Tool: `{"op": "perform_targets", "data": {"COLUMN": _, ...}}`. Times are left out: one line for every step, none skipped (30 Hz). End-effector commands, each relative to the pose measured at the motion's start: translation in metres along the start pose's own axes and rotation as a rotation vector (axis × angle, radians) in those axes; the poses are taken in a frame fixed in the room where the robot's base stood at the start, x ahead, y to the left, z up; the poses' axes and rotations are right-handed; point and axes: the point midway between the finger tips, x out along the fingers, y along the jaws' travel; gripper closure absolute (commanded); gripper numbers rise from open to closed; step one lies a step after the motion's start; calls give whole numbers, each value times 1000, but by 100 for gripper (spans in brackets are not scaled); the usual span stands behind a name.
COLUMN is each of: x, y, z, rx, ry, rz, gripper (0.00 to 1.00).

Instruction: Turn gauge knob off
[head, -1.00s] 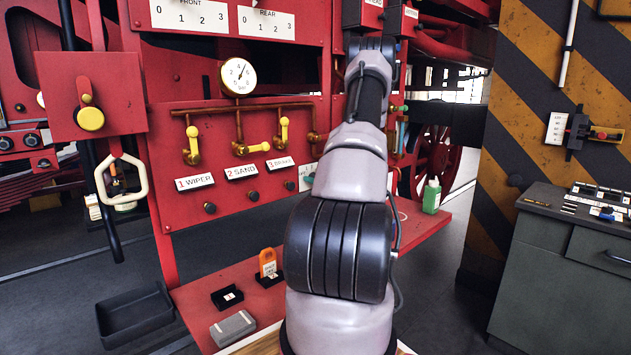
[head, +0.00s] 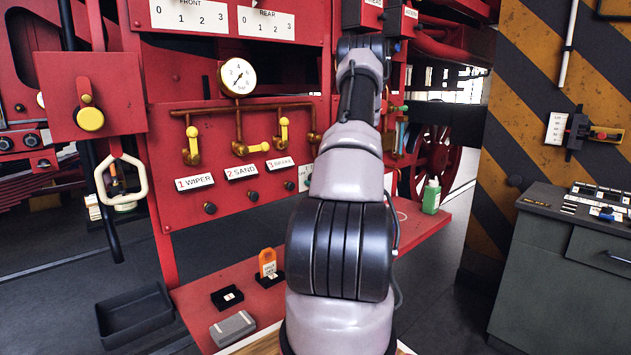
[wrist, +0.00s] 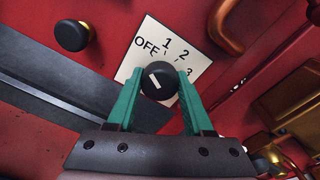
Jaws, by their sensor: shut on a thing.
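The gauge knob (wrist: 159,80) is round and black with a white pointer mark, in the middle of the wrist view. It sits on a white plate (wrist: 205,62) marked OFF, 1, 2 and 3. The pointer mark slants to the upper left, toward the OFF side. My gripper (wrist: 159,74) has green fingers, one on each side of the knob, and is shut on it. In the head view my arm hides the gripper and the knob. The round pressure gauge (head: 237,76) is on the red panel, its needle pointing up and slightly right.
Brass valves with yellow handles (head: 257,147) sit left of my arm, above labels WIPER, SAND and a third. A black knob (wrist: 72,35) and brass pipe (wrist: 228,25) lie near the gripper.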

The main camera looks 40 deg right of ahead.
Motion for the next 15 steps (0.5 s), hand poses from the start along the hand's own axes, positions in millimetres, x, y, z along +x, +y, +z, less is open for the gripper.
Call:
{"op": "perform_targets", "data": {"x": 0, "y": 2, "z": -1, "rx": -4, "ry": 2, "rz": 4, "gripper": 100}}
{"op": "perform_targets", "data": {"x": 0, "y": 2, "z": -1, "rx": -6, "ry": 2, "rz": 4, "gripper": 100}}
{"op": "perform_targets", "data": {"x": 0, "y": 2, "z": -1, "rx": -8, "ry": 2, "rz": 4, "gripper": 100}}
{"op": "perform_targets", "data": {"x": 0, "y": 2, "z": -1, "rx": -8, "ry": 3, "rz": 4, "gripper": 100}}
{"op": "perform_targets", "data": {"x": 0, "y": 2, "z": -1, "rx": -9, "ry": 3, "rz": 4, "gripper": 100}}
{"op": "perform_targets", "data": {"x": 0, "y": 2, "z": -1, "rx": -9, "ry": 3, "rz": 4, "gripper": 100}}
{"op": "perform_targets", "data": {"x": 0, "y": 2, "z": -1, "rx": -9, "ry": 3, "rz": 4, "gripper": 100}}
{"op": "perform_targets", "data": {"x": 0, "y": 2, "z": -1, "rx": -9, "ry": 3, "rz": 4, "gripper": 100}}
{"op": "perform_targets", "data": {"x": 0, "y": 2, "z": -1, "rx": -8, "ry": 3, "rz": 4, "gripper": 100}}
{"op": "perform_targets", "data": {"x": 0, "y": 2, "z": -1, "rx": -8, "ry": 3, "rz": 4, "gripper": 100}}
{"op": "perform_targets", "data": {"x": 0, "y": 2, "z": -1, "rx": -8, "ry": 3, "rz": 4, "gripper": 100}}
{"op": "perform_targets", "data": {"x": 0, "y": 2, "z": -1, "rx": -8, "ry": 3, "rz": 4, "gripper": 100}}
{"op": "perform_targets", "data": {"x": 0, "y": 2, "z": -1, "rx": -8, "ry": 3, "rz": 4, "gripper": 44}}
{"op": "perform_targets", "data": {"x": 0, "y": 2, "z": -1, "rx": -8, "ry": 2, "rz": 4, "gripper": 33}}
{"op": "perform_targets", "data": {"x": 0, "y": 2, "z": -1, "rx": -8, "ry": 2, "rz": 4, "gripper": 19}}
